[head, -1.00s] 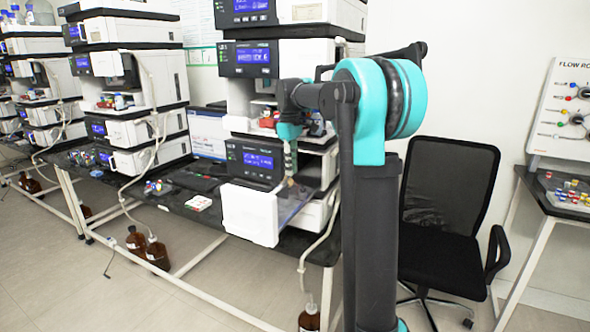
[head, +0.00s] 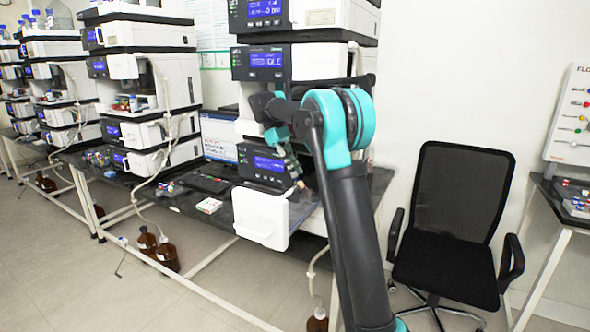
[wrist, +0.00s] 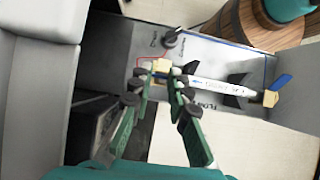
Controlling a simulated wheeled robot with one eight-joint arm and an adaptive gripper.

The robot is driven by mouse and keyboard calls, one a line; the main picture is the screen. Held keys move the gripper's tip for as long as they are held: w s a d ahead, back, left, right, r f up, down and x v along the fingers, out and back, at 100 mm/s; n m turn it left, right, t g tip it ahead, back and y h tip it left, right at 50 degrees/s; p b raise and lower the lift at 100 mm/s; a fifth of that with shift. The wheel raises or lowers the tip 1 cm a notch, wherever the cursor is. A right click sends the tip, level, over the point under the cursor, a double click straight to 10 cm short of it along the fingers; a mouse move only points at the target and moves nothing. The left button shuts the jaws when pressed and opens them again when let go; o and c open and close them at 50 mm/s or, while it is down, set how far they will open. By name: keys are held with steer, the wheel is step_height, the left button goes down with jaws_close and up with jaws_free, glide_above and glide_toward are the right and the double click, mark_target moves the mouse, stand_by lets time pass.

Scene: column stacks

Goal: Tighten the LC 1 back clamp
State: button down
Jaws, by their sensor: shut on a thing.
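In the wrist view my gripper (wrist: 163,84) has green linked fingers with dark pads. They are closed on a small yellowish end piece (wrist: 158,67) at the left end of a white column (wrist: 215,85) lying along a grey panel. I cannot tell for sure whether this piece is the back clamp. A second yellowish piece (wrist: 270,98) with a blue lever (wrist: 281,82) sits at the column's right end. A black holder (wrist: 240,82) supports the column. In the head view my gripper (head: 298,181) is low beside the nearest stack; the column is too small to make out there.
A white front panel (head: 261,216) juts out from the nearest stack. An office chair (head: 455,225) stands to the right of my arm. A keyboard (head: 207,184) and a small box (head: 209,205) lie on the bench. A dark round knob (wrist: 169,40) is close above the fingers.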

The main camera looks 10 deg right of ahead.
steer(key=c, duration=1.4)
jaws_free()
steer(key=shift+c, duration=0.2)
steer(key=v, duration=1.2)
